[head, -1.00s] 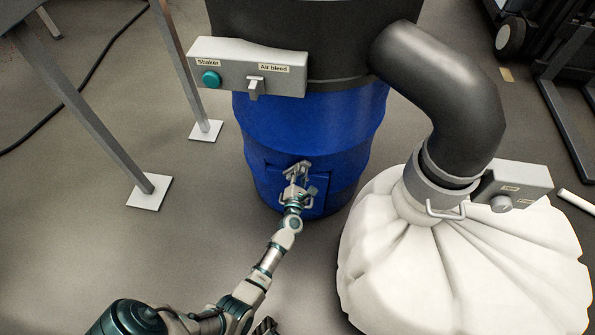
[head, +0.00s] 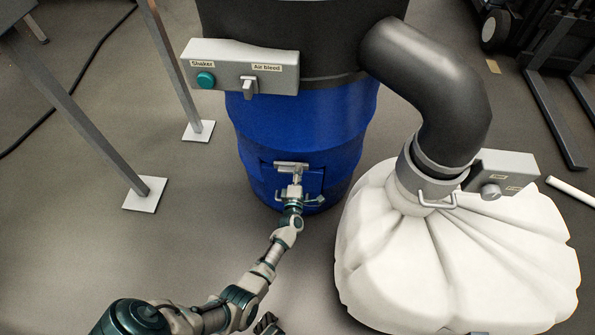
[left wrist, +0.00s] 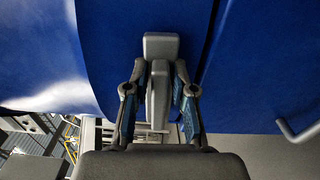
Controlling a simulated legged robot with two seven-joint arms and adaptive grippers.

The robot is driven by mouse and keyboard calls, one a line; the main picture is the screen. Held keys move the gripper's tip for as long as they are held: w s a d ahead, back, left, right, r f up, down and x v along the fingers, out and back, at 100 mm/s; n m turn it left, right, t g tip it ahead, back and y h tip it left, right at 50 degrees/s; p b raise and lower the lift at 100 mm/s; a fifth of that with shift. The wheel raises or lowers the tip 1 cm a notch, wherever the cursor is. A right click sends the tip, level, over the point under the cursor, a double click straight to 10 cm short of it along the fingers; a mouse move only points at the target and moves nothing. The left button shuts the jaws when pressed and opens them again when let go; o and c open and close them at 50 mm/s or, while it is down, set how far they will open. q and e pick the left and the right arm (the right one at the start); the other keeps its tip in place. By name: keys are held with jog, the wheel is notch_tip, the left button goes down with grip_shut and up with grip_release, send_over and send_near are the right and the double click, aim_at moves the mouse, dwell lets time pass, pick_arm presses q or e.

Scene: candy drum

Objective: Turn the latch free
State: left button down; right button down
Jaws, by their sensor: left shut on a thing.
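The grey latch (head: 291,165) sits on a hatch (head: 312,181) low on the front of the blue drum (head: 290,125). In the head view its top bar lies roughly level. My left gripper (head: 296,182) is at the latch, just below that bar. In the left wrist view the latch (left wrist: 161,45) shows a wide block at the top and a narrower stem running down. The fingers of my left gripper (left wrist: 159,90) are on either side of the stem, shut on it.
A control box (head: 225,75) juts out above. A white bag (head: 450,260) under a dark pipe (head: 430,75) fills the right. Stand legs (head: 95,130) are at left. Floor in front of the drum is clear.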

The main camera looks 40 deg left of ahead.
pick_arm(q)
jog(key=shift+d+f+m, duration=0.25)
jog(key=shift+f+m, duration=0.25)
jog(key=shift+f, duration=0.05)
jog(key=c, duration=1)
grip_release()
jog(key=shift+o, duration=0.2)
jog(key=shift+r, duration=0.1)
jog(key=shift+r, duration=0.1)
jog(key=v, duration=1.2)
jog(key=shift+a, duration=0.1)
